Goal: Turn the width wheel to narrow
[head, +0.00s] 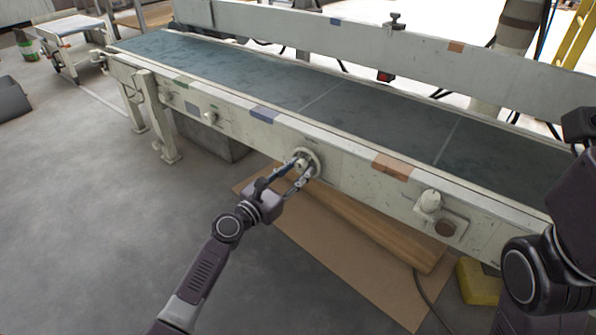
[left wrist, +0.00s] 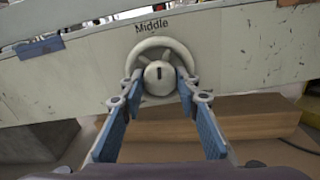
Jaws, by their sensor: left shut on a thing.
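The width wheel (head: 316,158) is a pale round handwheel on the front side rail of the conveyor. In the left wrist view the wheel (left wrist: 160,44) has a round hub with a short dark upright mark, and the word "Middle" stands above its rim. My left gripper (head: 299,172) reaches the wheel from the front. In the left wrist view its two blue-padded fingers (left wrist: 160,88) lie on either side of the hub, shut on the wheel. My right arm shows at the right edge of the head view; its fingers are out of frame.
The conveyor belt (head: 260,77) runs behind the wheel. A knob (head: 430,201) sits on the rail to the right, and a smaller knob (head: 210,118) to the left. A wooden beam (head: 375,229) and a yellow block (head: 478,282) lie below.

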